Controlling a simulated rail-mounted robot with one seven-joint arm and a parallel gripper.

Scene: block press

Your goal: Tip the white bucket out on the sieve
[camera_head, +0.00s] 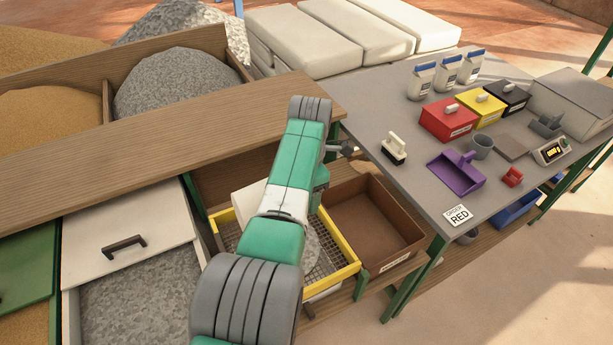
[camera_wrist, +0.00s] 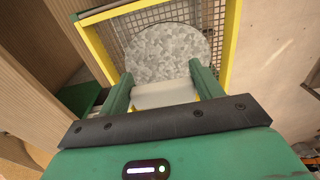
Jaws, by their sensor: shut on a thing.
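My gripper (camera_wrist: 163,88) is shut on the white bucket (camera_wrist: 165,96), whose pale wall shows between the two green fingers in the wrist view. In the head view the bucket (camera_head: 246,203) shows left of my arm, over the yellow-framed sieve (camera_head: 343,275); my arm hides the rest of it and the fingers. A round patch of grey gravel (camera_wrist: 168,53) shows just beyond the bucket wall and over the sieve mesh. The gravel (camera_head: 312,246) also shows right of my arm. I cannot tell whether it is in the bucket or on the mesh.
A brown open box (camera_head: 368,218) stands right of the sieve. A wooden ledge (camera_head: 150,120) runs behind, with gravel and sand bays beyond. A grey table (camera_head: 420,180) at the right holds coloured boxes, bags and a purple scoop (camera_head: 456,174). A gravel bin (camera_head: 140,295) is at the left.

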